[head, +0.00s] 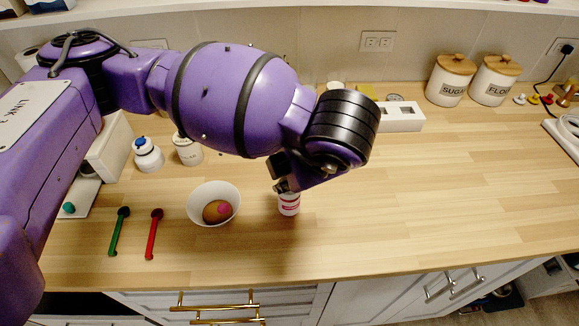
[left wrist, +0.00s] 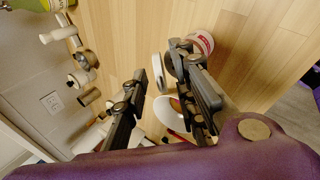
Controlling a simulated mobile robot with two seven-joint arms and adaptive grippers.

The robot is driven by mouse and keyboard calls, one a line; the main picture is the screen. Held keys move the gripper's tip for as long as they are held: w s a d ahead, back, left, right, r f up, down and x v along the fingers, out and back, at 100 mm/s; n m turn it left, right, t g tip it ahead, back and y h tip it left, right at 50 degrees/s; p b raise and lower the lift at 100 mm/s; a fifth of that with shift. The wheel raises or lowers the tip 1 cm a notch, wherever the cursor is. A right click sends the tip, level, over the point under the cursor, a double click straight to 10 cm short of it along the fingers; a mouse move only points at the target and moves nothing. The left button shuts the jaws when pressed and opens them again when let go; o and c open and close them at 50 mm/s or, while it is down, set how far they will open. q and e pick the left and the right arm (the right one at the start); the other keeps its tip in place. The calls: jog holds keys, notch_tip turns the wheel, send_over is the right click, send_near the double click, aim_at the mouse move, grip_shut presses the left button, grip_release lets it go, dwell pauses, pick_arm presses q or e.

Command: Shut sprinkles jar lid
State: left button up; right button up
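The sprinkles jar (head: 290,206), small and white with a red-pink label, stands on the counter beneath my left gripper (head: 284,187) in the head view. The gripper and arm hide its top there. In the left wrist view the jar (left wrist: 203,41) is beside the upper finger. My left gripper (left wrist: 160,62) is open there, its fingers apart. A pale disc (left wrist: 158,72), which may be the jar's lid, shows between the fingers near the jar; I cannot tell whether a finger touches it. My right gripper is not in view.
A white bowl (head: 196,192) with round brown and pink contents sits left of the jar. Red (head: 154,235) and green (head: 119,232) spoons lie further left. Sugar (head: 450,81) and flour (head: 494,81) canisters stand at the back right.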

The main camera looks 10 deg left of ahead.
pick_arm(q)
jog(key=shift+c, duration=0.5)
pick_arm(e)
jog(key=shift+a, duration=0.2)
pick_arm(q)
grip_shut()
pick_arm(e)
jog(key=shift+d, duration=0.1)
